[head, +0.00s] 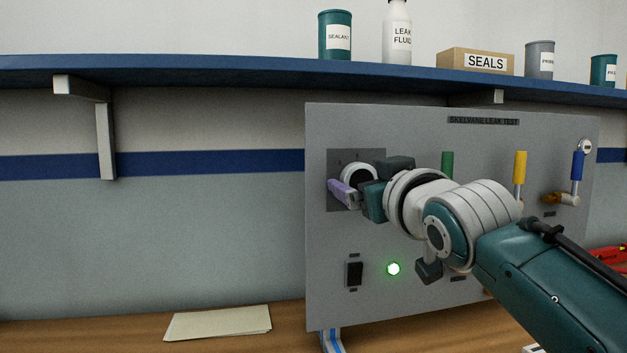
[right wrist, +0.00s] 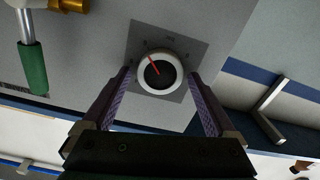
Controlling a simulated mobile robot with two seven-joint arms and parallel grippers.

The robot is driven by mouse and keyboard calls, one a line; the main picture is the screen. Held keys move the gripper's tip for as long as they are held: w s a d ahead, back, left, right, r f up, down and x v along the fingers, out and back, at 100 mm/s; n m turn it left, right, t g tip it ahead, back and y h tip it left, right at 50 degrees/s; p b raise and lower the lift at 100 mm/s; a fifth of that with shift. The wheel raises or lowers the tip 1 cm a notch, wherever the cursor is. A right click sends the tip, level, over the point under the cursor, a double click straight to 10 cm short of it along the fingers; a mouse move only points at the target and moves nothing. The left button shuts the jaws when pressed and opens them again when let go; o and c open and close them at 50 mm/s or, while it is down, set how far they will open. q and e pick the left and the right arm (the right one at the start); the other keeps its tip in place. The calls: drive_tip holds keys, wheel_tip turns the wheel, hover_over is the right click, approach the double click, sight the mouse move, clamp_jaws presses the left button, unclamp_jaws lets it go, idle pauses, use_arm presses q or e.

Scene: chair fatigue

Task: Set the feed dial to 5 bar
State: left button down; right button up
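The feed dial (right wrist: 160,72) is a round knob with a white rim, a dark face and a red pointer line, on a darker square plate (right wrist: 187,48) of the grey test panel. In the head view the dial (head: 358,172) is partly hidden behind my right gripper (head: 340,192). In the right wrist view my right gripper (right wrist: 162,95) is open, with one purple finger on each side of the dial. I cannot tell whether the fingers touch the rim. The scale marks on the plate are too small to read. My left gripper is not in view.
The grey panel (head: 420,125) carries a green handle (head: 447,164), a yellow handle (head: 520,168), a blue handle (head: 577,166), a black switch (head: 355,273) and a lit green lamp (head: 393,269). A shelf (head: 230,75) with containers runs above. A paper sheet (head: 218,323) lies on the bench.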

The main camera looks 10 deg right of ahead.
drive_tip(key=c, duration=1.2)
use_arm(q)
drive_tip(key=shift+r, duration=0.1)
use_arm(e)
drive_tip(key=shift+n, duration=0.3)
drive_tip(key=n+p, duration=0.1)
drive_tip(key=n, duration=0.2)
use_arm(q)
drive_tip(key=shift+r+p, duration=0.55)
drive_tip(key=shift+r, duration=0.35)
use_arm(e)
drive_tip(key=n, duration=0.5)
drive_tip(key=shift+a, duration=0.15)
drive_tip(key=shift+f, duration=0.1)
drive_tip(key=o, duration=1.4)
drive_tip(key=shift+c, duration=0.2)
